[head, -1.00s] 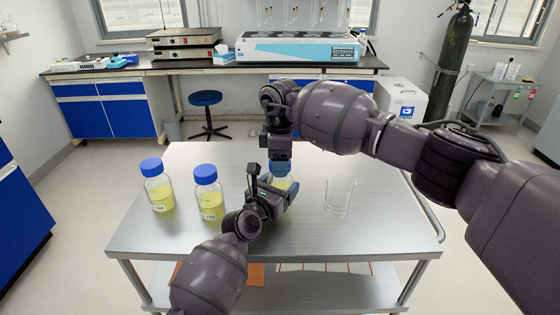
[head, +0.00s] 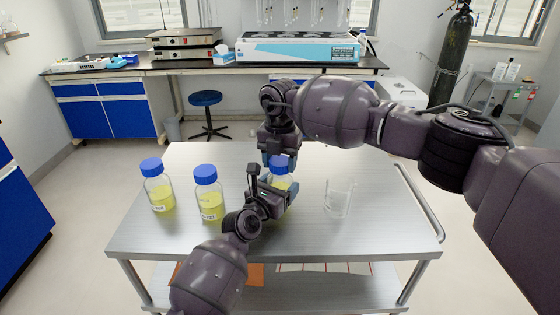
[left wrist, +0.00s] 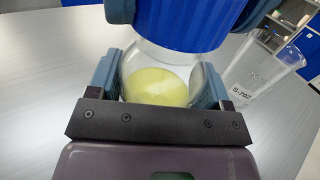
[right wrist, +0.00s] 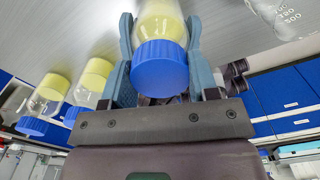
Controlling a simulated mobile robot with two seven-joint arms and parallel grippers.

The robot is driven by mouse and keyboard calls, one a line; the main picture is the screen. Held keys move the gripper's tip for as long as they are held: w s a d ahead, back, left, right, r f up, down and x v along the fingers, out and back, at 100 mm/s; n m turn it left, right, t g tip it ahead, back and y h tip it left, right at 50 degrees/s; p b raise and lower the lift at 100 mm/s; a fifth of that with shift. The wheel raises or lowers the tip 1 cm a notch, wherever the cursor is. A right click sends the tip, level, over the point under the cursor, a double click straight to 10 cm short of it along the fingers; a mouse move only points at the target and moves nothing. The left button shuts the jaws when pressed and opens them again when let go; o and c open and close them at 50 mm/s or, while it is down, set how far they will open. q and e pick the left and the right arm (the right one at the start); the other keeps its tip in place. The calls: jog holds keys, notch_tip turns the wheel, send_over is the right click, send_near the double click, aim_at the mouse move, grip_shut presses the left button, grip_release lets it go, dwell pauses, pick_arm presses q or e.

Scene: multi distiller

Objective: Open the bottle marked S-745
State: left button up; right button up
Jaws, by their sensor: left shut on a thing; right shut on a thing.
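A glass bottle of yellow liquid (left wrist: 160,88) with a blue cap (head: 279,162) stands on the steel table between my grippers. Its label is hidden, so I cannot read whether it is S-745. My left gripper (left wrist: 160,90) is shut around the bottle's body from the side. My right gripper (right wrist: 160,60) is above, shut on the blue cap, with a finger on each side of it; the cap also shows in the left wrist view (left wrist: 185,20). The cap sits at the bottle's neck; I cannot tell whether it is loosened.
Two more blue-capped bottles of yellow liquid, one farther left (head: 159,187) and one nearer (head: 208,194), stand left on the table (head: 330,236). An empty glass beaker (head: 339,198) marked S-702 stands to the right. The front right of the table is clear.

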jog(key=n, duration=0.5)
jog(key=shift+n, duration=0.3)
jog(key=n, duration=0.5)
jog(key=shift+r, duration=0.1)
jog(key=n, duration=2.4)
jog(key=shift+n, duration=0.3)
jog(key=n, duration=0.4)
